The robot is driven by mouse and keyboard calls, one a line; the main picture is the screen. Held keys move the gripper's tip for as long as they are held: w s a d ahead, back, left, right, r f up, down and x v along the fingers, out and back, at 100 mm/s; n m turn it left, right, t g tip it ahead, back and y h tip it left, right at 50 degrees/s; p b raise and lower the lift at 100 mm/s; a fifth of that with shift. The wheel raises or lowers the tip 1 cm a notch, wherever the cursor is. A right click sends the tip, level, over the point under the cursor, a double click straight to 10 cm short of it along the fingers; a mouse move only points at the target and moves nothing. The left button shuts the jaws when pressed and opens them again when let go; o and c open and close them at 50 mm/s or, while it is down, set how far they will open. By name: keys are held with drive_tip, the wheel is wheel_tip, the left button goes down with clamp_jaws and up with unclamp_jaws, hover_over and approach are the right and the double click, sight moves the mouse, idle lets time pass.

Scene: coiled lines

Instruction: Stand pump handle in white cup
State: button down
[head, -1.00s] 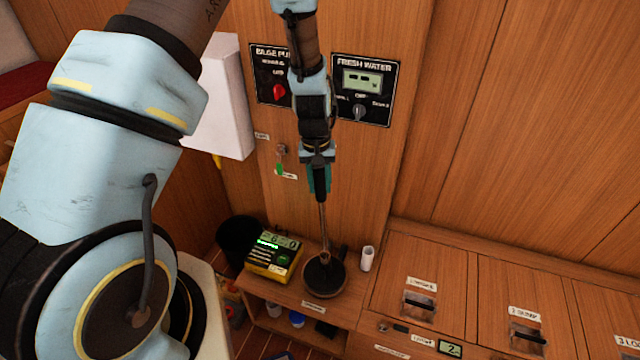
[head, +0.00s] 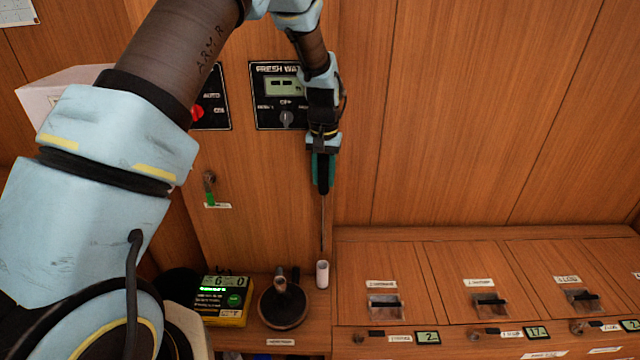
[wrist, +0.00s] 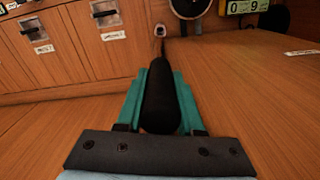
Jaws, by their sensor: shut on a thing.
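My gripper (head: 323,170) is shut on the black grip of the pump handle (head: 322,225), which hangs upright with its thin metal rod pointing down. The white cup (head: 322,274) stands on the shelf below, and the rod's lower end is close above its mouth in the head view. I cannot tell whether the tip is inside the rim. In the wrist view the black grip of the handle (wrist: 161,98) sits between the teal fingers (wrist: 161,100). The white cup (wrist: 160,30) shows beyond it, in line with the rod.
A round dark base with an upright stub (head: 283,304) stands just left of the cup. A yellow-black meter (head: 221,300) is farther left. Wooden lockers with latches (head: 385,303) lie to the right. The panelled wall (head: 430,120) is close behind.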

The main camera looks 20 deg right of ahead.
sight(323, 190)
drive_tip(key=shift+f+b, duration=1.9)
drive_tip(key=shift+f, duration=1.05)
drive_tip(key=shift+f+b, duration=1.45)
drive_tip(key=shift+f, duration=1.5)
drive_tip(key=shift+c, duration=0.3)
unclamp_jaws()
drive_tip(key=shift+s, duration=0.1)
drive_tip(key=shift+r, duration=0.15)
drive_tip(key=shift+r+p, duration=2.35)
drive_tip(key=shift+r, duration=1.05)
